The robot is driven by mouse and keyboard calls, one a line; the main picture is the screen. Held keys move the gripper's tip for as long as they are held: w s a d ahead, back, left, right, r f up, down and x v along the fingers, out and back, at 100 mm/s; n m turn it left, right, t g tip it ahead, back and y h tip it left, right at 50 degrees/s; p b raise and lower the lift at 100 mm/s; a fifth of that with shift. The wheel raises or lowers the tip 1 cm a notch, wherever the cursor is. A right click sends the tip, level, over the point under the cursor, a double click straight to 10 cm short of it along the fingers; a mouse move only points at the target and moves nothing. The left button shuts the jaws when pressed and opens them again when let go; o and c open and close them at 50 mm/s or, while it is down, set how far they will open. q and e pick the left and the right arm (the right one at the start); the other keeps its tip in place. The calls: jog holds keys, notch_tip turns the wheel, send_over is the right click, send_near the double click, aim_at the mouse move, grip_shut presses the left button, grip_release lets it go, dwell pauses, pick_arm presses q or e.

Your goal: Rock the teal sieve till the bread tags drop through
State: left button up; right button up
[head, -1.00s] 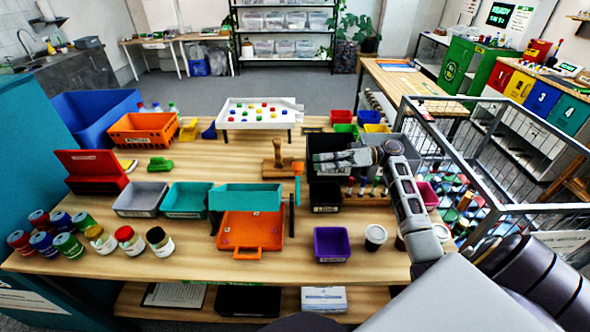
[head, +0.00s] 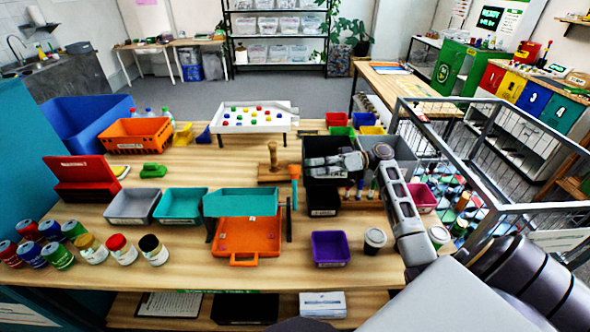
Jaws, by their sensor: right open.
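The teal sieve (head: 240,202) is a shallow box raised on dark side posts above an orange tray (head: 248,236). An upright teal bar with an orange top (head: 295,172) stands at the sieve's right end. The bread tags cannot be made out inside the sieve; a few tiny specks show on the orange tray, too small to name. My right gripper (head: 312,165) is open and empty, right of the orange-topped bar and over a black bin, apart from the sieve. My left gripper is out of view.
A second teal bin (head: 180,205) and a grey bin (head: 135,205) stand left of the sieve. A purple bin (head: 330,248) and a lidded cup (head: 374,241) are at the front right. A wooden stamp-like piece (head: 272,165) stands behind. Several cans fill the front left.

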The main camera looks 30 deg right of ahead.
aim_at(295, 170)
jog(key=shift+p+x, duration=0.9)
jog(key=shift+x, duration=2.3)
jog(key=shift+c, duration=0.2)
grip_shut()
